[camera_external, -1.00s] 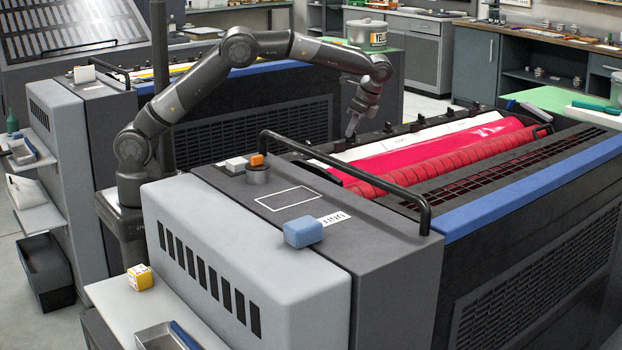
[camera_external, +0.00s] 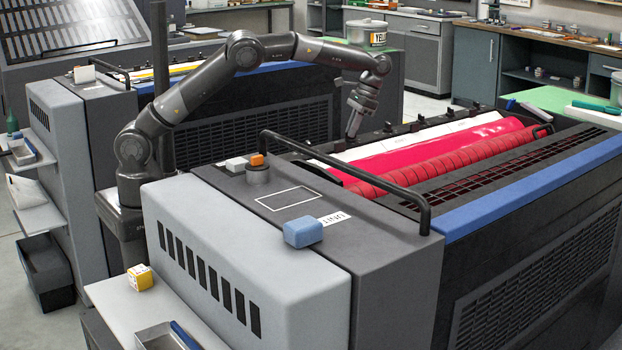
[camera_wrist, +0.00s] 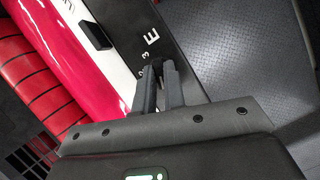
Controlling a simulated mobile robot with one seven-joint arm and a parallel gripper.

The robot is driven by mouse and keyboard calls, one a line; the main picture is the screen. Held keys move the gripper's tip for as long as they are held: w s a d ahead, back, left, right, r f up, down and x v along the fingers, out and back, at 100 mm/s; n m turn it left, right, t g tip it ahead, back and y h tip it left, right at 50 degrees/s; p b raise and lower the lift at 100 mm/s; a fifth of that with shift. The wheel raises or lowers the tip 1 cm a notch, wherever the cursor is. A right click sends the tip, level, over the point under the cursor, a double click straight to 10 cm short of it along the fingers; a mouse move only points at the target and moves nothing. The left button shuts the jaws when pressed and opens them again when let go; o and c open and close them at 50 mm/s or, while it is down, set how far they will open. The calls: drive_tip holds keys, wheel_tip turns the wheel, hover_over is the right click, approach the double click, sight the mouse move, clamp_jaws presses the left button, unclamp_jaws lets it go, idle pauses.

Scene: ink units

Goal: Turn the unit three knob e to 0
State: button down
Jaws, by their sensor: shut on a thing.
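The knob e (camera_wrist: 158,66) is a small black knob on the dark rail of the ink unit, below the white letter E in the wrist view. My gripper (camera_wrist: 160,72) is shut on it, and the fingers hide most of it. The knob's pointer and most of its scale are hidden; a white 3 shows at the left of the fingers. In the external view my gripper (camera_external: 352,132) reaches down to the far rail of the unit (camera_external: 190,238), beside the magenta roller (camera_external: 440,155).
Another black knob (camera_wrist: 94,36) stands farther along the rail. A red segmented roller (camera_wrist: 40,85) lies to the left. A black handrail (camera_external: 345,172) crosses the near end of the unit. Grey tread-plate floor (camera_wrist: 240,50) is clear at the right.

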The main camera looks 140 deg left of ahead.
sight(361, 140)
idle(0.4)
drive_tip(key=c, duration=1.5)
unclamp_jaws()
drive_tip(key=s+v, duration=0.1)
drive_tip(key=v, duration=0.6)
drive_tip(key=shift+w+r, duration=0.2)
drive_tip(key=shift+w, duration=0.3)
drive_tip(key=shift+a, duration=0.1)
